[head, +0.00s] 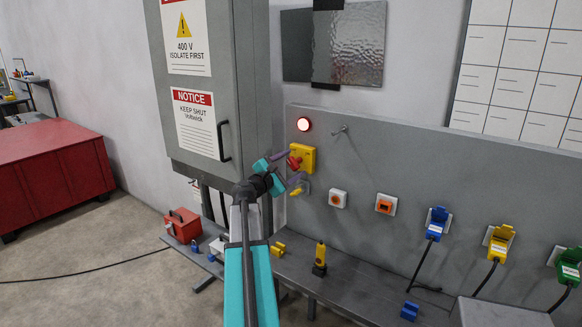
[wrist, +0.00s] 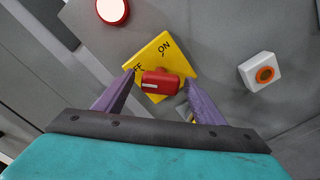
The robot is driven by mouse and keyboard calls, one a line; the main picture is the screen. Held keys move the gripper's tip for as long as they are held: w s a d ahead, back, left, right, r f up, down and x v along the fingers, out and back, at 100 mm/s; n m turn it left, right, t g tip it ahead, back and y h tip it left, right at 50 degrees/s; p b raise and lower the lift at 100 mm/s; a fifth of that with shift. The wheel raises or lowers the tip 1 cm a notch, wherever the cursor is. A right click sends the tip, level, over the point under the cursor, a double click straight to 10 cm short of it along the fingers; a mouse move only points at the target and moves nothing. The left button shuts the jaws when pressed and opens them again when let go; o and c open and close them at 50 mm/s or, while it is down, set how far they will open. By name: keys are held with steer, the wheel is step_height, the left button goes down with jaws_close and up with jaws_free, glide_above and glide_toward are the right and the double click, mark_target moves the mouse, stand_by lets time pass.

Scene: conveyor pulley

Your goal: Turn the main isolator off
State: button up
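The main isolator is a yellow plate (head: 309,156) with a red handle (head: 294,161) on the grey wall panel. In the wrist view, the yellow plate (wrist: 176,56) looks tilted, with ON at upper right and a partly covered OFF at left. The red handle (wrist: 160,82) lies nearly level in that picture; I cannot tell for sure which label it points to. My gripper (head: 292,166) is at the isolator, its purple fingers apart. In the wrist view, my gripper (wrist: 159,80) is open with the handle between its fingertips; contact is not visible.
A red lamp (head: 304,124) glows above the isolator. An orange button (head: 337,200), an orange switch (head: 384,205) and coloured sockets are to the right. A grey cabinet (head: 205,90) with a door handle stands close on the left. A bench (head: 350,290) with small items lies below.

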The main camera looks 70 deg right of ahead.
mark_target(291, 166)
steer(key=o, duration=0.8)
steer(key=shift+a, duration=0.1)
steer(key=shift+v, duration=3.15)
steer(key=shift+a, duration=0.25)
steer(key=shift+w, duration=0.1)
